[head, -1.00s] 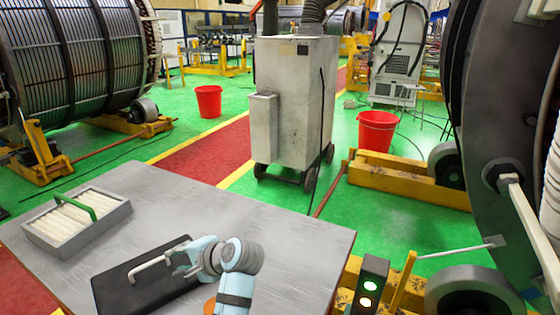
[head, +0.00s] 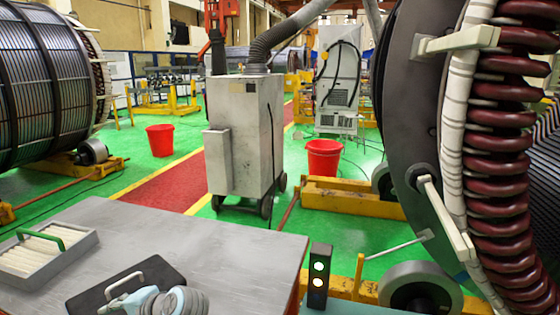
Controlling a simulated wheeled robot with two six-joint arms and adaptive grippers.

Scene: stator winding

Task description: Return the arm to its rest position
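One gripper (head: 124,302), which I take as my right, shows in the head view at the bottom left. It reaches left over the table, close to the white handle (head: 126,279) of a dark flat case (head: 168,273). Its light blue and grey wrist is cut off by the bottom edge. I cannot tell whether its fingers touch the handle, or whether they are open or shut. My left gripper is not in view.
The grey table (head: 215,245) holds a tray (head: 40,265) of white bars with a green handle. A grey wheeled cabinet (head: 240,140) stands behind it. A signal light (head: 319,275) and a large stator (head: 410,130) with dark red coils are at the right. The table's right part is clear.

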